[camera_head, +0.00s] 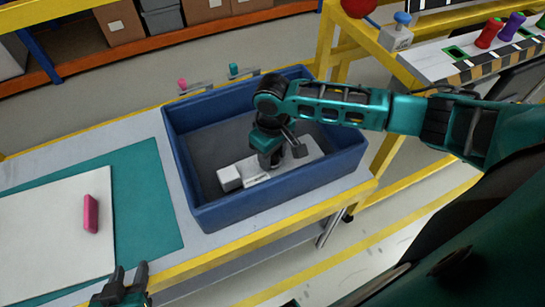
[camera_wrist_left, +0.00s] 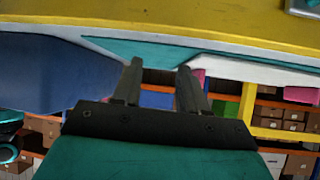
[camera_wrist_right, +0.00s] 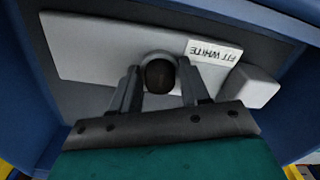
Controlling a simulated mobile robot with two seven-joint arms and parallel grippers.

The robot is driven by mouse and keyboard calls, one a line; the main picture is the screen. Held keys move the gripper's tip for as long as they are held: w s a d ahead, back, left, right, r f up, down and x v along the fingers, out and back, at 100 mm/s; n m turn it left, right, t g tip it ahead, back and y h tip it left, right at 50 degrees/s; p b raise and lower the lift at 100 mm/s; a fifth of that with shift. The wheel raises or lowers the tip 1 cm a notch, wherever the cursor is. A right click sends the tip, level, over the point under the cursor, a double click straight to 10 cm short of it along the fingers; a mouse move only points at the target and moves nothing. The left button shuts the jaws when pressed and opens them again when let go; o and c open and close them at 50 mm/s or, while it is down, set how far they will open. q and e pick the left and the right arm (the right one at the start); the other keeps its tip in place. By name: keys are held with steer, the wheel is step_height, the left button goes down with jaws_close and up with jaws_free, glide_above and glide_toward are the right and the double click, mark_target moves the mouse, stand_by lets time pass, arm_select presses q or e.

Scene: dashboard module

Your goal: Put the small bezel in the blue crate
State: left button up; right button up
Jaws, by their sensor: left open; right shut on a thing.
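The blue crate (camera_head: 278,195) stands on the table in the head view. My right gripper (camera_wrist_right: 158,88) reaches down inside it. In the right wrist view it is shut on a round grey ring with a dark centre, which looks like the small bezel (camera_wrist_right: 159,74). The ring is over a pale plate (camera_wrist_right: 90,60) on the crate floor; I cannot tell whether they touch. In the head view the arm mostly hides the ring. My left gripper (camera_head: 124,285) is open and empty near the table's front edge; its open fingers show in the left wrist view (camera_wrist_left: 160,68).
The pale plate carries a "FIT WHITE" label (camera_wrist_right: 213,52) and a white block (camera_head: 229,178) at one end. A pink piece (camera_head: 90,214) lies on a white board (camera_head: 45,225) over a teal mat (camera_head: 150,200). Another workbench (camera_head: 440,62) stands at the back right.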

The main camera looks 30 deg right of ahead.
mark_target(273, 155)
arm_select(q)
steer(key=shift+w, duration=0.15)
arm_select(e)
steer(key=shift+f, duration=0.55)
steer(key=shift+f, duration=0.1)
steer(key=o, duration=0.8)
arm_select(q)
steer(key=shift+s+f, duration=0.15)
steer(key=shift+s, duration=0.1)
arm_select(e)
steer(key=o, duration=0.4)
arm_select(q)
step_height(273, 155, up, 2)
steer(key=shift+r+p, duration=0.1)
steer(key=shift+p, duration=1)
arm_select(e)
step_height(273, 155, up, 12)
steer(key=shift+r, duration=0.15)
arm_select(q)
steer(key=shift+w, duration=0.15)
arm_select(e)
steer(key=shift+s, duration=0.1)
